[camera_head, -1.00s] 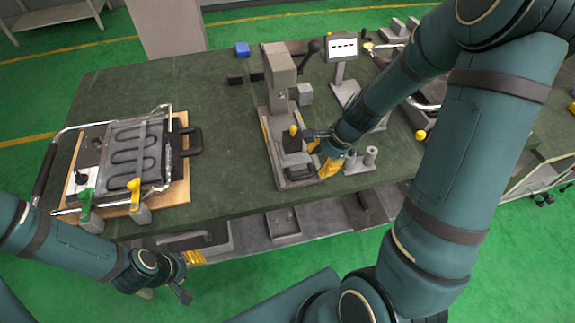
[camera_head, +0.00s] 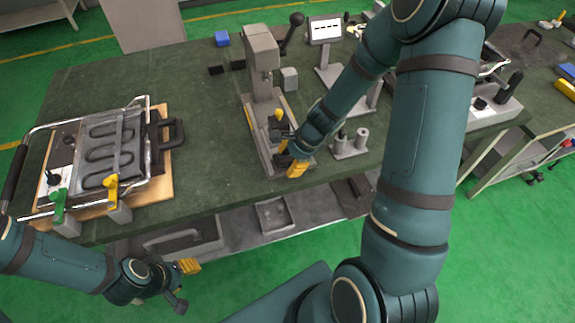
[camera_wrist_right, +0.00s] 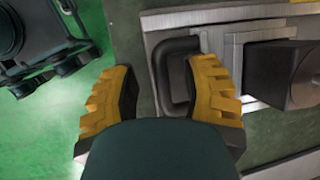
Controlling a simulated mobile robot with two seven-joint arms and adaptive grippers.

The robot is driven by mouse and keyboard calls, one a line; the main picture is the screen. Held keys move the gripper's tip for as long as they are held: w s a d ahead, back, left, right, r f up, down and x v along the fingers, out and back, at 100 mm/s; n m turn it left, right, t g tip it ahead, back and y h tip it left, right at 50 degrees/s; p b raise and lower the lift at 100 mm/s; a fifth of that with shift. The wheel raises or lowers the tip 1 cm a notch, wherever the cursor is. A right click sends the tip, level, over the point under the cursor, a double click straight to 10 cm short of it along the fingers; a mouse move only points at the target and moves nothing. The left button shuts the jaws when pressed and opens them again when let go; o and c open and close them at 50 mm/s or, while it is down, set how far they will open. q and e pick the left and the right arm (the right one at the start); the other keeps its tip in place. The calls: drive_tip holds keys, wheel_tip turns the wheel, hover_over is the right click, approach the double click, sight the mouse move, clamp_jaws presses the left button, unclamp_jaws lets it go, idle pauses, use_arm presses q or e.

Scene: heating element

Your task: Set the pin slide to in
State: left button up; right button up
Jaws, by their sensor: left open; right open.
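The grey press-like fixture (camera_head: 262,50) stands in the middle of the bench, with a long base toward the front edge. In the right wrist view, a dark U-shaped handle (camera_wrist_right: 164,72) joins a light grey slide plate (camera_wrist_right: 228,45), likely the pin slide. My right gripper (camera_head: 288,166) is at the front end of the base and hides the handle in the head view. Its yellow-padded fingers (camera_wrist_right: 160,100) are open, with the handle's outer bar between them, not clamped. A dark block (camera_wrist_right: 285,75) sits on the slide. My left gripper (camera_head: 184,284) is open and empty, before the bench's front edge.
A heating plate unit (camera_head: 110,150) on a wooden board lies at the left. A small stand with grey cylinders (camera_head: 350,146) is just right of my right gripper. A display (camera_head: 325,30) stands behind. The bench between heating unit and fixture is clear.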

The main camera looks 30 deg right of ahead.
use_arm(q)
drive_tip(key=shift+f, duration=0.2)
use_arm(e)
drive_tip(key=shift+w+a+f, duration=0.15)
drive_tip(key=shift+f, duration=0.25)
clamp_jaws()
use_arm(q)
drive_tip(key=shift+r, duration=0.1)
